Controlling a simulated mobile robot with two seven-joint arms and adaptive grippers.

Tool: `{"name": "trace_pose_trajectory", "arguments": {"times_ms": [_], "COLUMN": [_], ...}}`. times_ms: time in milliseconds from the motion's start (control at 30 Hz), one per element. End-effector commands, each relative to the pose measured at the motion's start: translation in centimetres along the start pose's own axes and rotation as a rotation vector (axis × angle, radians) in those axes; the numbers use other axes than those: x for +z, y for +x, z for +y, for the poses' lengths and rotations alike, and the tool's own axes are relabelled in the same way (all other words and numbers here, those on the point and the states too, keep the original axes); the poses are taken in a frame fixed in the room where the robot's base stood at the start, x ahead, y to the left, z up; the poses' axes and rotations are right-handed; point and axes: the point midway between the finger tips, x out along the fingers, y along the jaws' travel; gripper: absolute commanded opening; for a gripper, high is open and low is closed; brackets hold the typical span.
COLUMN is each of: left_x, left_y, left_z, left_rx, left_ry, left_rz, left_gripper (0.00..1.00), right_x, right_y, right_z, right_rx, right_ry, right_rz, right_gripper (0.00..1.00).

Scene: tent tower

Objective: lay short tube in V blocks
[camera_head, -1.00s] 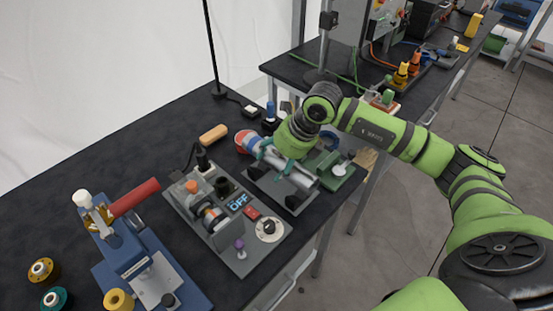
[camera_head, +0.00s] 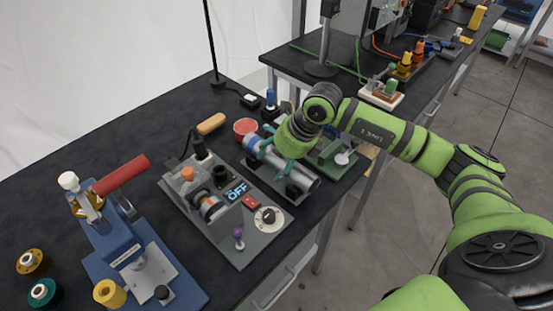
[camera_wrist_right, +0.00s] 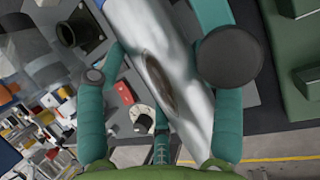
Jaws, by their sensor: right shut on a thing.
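The short tube (camera_head: 302,176) is silver with a blue band at its far left end. My right gripper (camera_head: 279,158) is shut around it and holds it lengthwise over the dark V blocks (camera_head: 293,190). The wrist view shows the silver tube (camera_wrist_right: 158,75), with a brownish patch, between the teal fingers of my right gripper (camera_wrist_right: 160,88). The tube lies low at the V blocks. The gripper and tube hide much of the blocks, so I cannot tell whether it touches them. My left gripper is out of view.
A grey control panel (camera_head: 252,240) with knobs and an OFF display is left of the V blocks. A green fixture (camera_head: 340,165) is close on their right. A red dish (camera_head: 245,128) and tan handle (camera_head: 211,123) lie behind. A blue press (camera_head: 140,265) stands front left.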

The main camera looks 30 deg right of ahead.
Motion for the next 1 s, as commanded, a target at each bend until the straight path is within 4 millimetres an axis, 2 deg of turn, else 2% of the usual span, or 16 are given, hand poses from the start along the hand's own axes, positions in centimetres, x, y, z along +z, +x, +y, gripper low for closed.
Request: {"name": "trace_pose_trajectory", "arguments": {"times_ms": [900,933,967,1000], "left_x": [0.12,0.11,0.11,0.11], "left_y": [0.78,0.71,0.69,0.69], "left_z": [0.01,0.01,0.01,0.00], "left_rx": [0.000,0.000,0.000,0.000], "left_ry": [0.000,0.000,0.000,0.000], "left_rz": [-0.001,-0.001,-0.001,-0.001], "left_gripper": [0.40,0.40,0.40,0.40], "right_x": [-0.15,-0.12,-0.12,-0.13], "right_y": [0.50,0.44,0.43,0.43], "right_z": [-0.12,-0.11,-0.11,-0.11], "right_rx": [0.000,0.000,0.000,0.000], "right_ry": [0.000,0.000,0.000,0.000], "right_rz": [-0.003,-0.003,-0.003,-0.003], "right_gripper": [0.18,0.79,0.91,0.95]}}
